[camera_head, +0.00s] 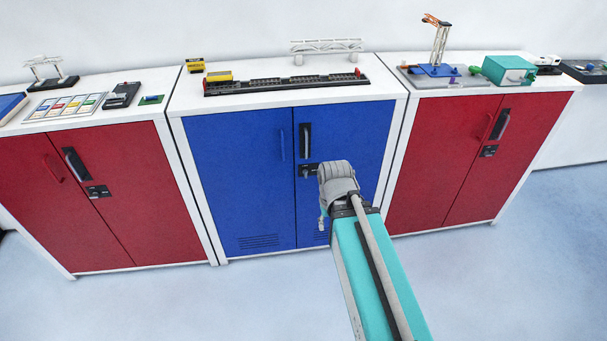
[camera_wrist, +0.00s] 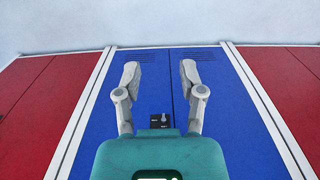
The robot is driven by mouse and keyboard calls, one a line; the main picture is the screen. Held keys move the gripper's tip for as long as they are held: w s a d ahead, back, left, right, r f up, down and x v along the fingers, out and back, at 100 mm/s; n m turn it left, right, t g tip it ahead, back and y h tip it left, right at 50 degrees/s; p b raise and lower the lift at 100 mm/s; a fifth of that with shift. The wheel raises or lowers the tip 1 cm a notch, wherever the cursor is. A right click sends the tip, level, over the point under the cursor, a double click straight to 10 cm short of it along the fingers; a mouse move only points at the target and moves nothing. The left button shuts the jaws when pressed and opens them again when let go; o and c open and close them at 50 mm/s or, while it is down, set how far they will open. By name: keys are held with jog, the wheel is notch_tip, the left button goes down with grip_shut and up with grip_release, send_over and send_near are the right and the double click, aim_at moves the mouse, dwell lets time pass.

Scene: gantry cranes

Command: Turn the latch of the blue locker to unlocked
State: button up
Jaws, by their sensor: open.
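The blue locker (camera_head: 240,170) stands in the middle of the row and has two doors. Its latch (camera_head: 308,170) is a small black plate with a knob beside the door seam, partly behind my arm in the head view. In the wrist view, which is turned upside down, the latch (camera_wrist: 160,120) shows just beyond my gripper's body, between the finger bases. Which way its knob points is too small to tell. My gripper (camera_wrist: 160,73) is open and empty, its two fingers spread in front of the blue doors. The fingertips are mostly hidden in the head view.
A black upright handle (camera_head: 305,140) sits above the latch. Red lockers stand close on the left (camera_head: 80,210) and right (camera_head: 445,150). Crane models and a black rail track (camera_head: 285,84) lie on the tops. The floor in front is clear.

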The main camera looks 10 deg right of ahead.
dwell(0.3)
jog(key=w+d+f+n+t+h+b, duration=0.45)
jog(key=w+d+f+b, duration=0.35)
jog(key=w+b, duration=0.25)
jog(key=n+t+y+b, duration=0.5)
jog(key=n+t+b, duration=0.9)
jog(key=n+b, duration=1.75)
send_near(306, 175)
jog(key=s, duration=0.4)
jog(key=shift+w+a+r+g+h, duration=0.15)
jog(key=shift+a+r+g+h, duration=0.05)
jog(key=shift+g+h, duration=0.05)
jog(key=shift+w, duration=0.1)
jog(key=w, duration=1.3)
jog(key=shift+w, duration=0.3)
